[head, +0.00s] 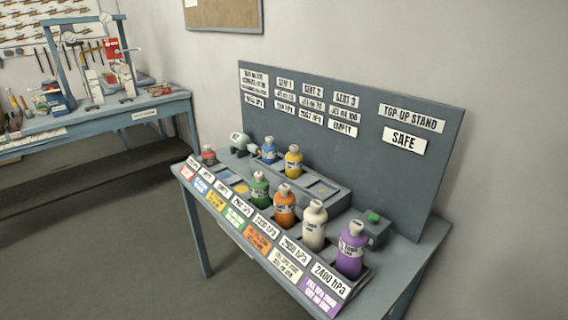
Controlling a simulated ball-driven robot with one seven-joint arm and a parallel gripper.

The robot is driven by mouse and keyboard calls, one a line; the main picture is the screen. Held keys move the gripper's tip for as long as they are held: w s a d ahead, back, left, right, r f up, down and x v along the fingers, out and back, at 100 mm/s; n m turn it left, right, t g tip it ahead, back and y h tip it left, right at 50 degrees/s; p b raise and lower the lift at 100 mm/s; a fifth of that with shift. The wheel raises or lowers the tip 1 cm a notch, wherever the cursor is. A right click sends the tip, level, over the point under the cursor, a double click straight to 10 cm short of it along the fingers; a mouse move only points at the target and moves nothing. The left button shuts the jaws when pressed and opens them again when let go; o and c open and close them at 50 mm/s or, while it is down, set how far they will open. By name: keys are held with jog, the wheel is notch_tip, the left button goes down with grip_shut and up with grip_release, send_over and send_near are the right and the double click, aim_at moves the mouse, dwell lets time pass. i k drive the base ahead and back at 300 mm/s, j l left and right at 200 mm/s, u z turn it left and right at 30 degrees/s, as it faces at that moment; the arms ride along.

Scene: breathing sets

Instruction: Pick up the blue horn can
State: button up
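A blue can (269,151) with a white cap and a pale label stands upright on the raised rear part of a grey rack (334,201) on the table. It is at the left of a yellow can (293,162). A rounded white and dark green object (240,143) sits just left of the blue can. The blue can's lower part is partly hidden by the rack. My gripper is not in view.
A grey sign board (400,175) rises behind. A small block with a green button (374,217) is at right. Floor (110,240) at left is clear.

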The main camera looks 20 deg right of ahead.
aim_at(269, 149)
jog(key=i+j, duration=0.2)
jog(key=i+j+z, duration=0.15)
jog(key=j, duration=0.25)
jog(key=i+j, duration=0.3)
jog(key=i+j+z, duration=0.15)
jog(key=j, duration=0.25)
jog(key=i+j, duration=0.2)
jog(key=j, duration=0.15)
jog(key=i+j+z, duration=0.1)
jog(key=j, duration=0.25)
jog(key=i, duration=0.1)
